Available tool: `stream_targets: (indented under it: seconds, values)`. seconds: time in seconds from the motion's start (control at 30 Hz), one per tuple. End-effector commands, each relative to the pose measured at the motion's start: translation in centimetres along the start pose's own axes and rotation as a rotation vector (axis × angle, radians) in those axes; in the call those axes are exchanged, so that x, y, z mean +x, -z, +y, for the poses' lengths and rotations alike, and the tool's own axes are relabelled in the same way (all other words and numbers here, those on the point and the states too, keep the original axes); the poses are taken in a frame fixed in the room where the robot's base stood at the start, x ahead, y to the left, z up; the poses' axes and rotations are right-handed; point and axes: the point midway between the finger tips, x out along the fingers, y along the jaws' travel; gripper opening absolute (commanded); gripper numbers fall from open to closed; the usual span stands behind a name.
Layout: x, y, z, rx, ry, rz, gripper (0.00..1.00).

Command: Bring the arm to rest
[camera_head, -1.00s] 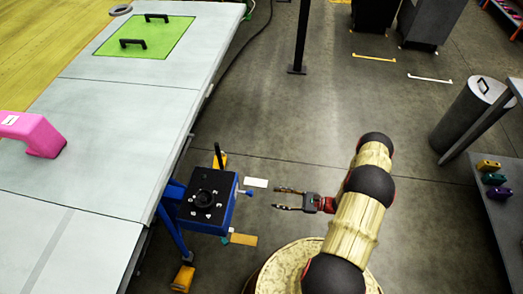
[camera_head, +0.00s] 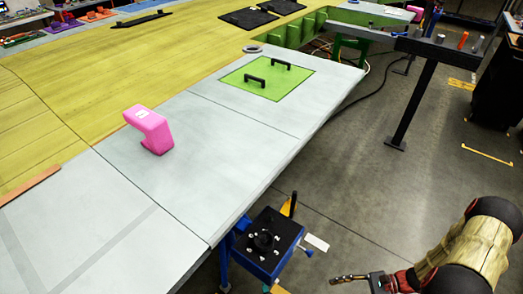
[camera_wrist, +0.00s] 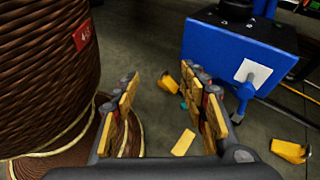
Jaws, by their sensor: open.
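My gripper (camera_wrist: 165,110) is open and empty in the wrist view, its two padded fingers apart with floor between them. In the head view my gripper (camera_head: 362,279) shows at the bottom right, partly cut by the lower edge, with my arm bent beside it. It hangs over the floor, right of a blue stand with a black top (camera_head: 265,243). That blue stand also shows in the wrist view (camera_wrist: 235,45), beyond the right finger. Nothing touches the fingers.
A large brown wound cylinder (camera_wrist: 45,75) with a red tag stands close to the left finger. The wing table (camera_head: 215,175) carries a pink block (camera_head: 150,130) and a green panel (camera_head: 268,78). A dark post (camera_head: 420,95) stands on the right. Yellow pieces (camera_wrist: 184,142) lie on the floor.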

Motion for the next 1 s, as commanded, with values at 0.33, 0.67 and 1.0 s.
stream_targets:
  seconds: [0.33, 0.67, 1.0]
  values:
    - [-5.6, -9.0, -0.8, -0.230, -0.302, 0.273, 0.43]
    - [-9.3, -17.5, -2.0, -0.472, -0.519, 0.530, 0.43]
    - [-11.3, -26.6, -3.0, -0.748, -0.679, 0.787, 0.43]
